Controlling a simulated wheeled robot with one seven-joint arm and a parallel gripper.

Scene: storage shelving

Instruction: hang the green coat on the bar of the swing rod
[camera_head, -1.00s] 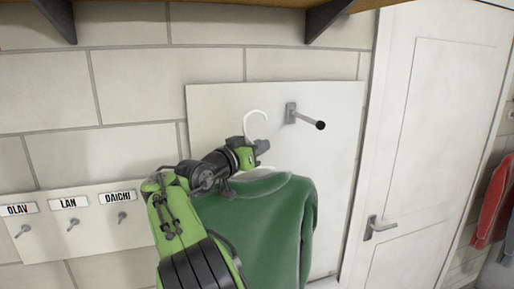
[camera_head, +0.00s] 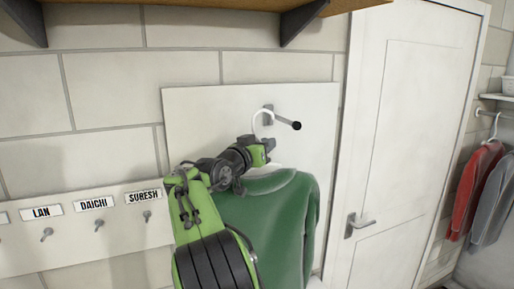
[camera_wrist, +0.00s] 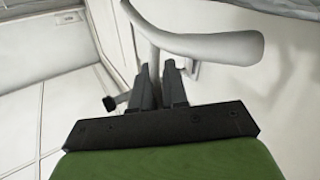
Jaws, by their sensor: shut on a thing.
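The green coat (camera_head: 280,215) hangs upright from a white hanger (camera_head: 262,119) below my gripper (camera_head: 270,148) in the head view. My gripper is shut on the hanger's neck, and the white hanger (camera_wrist: 205,43) passes between its fingers (camera_wrist: 158,88) in the wrist view. The swing rod (camera_head: 284,120) sticks out from a white panel and ends in a black tip. In the head view the hook overlaps the rod near its mount. I cannot tell whether they touch. In the wrist view the rod's black tip (camera_wrist: 110,103) shows left of the fingers.
A name board (camera_head: 90,228) with small hooks is on the wall at left. A wooden shelf (camera_head: 190,7) with dark brackets is overhead. A closed white door (camera_head: 415,130) stands at right. A red garment (camera_head: 470,190) and a grey one (camera_head: 495,200) hang farther right.

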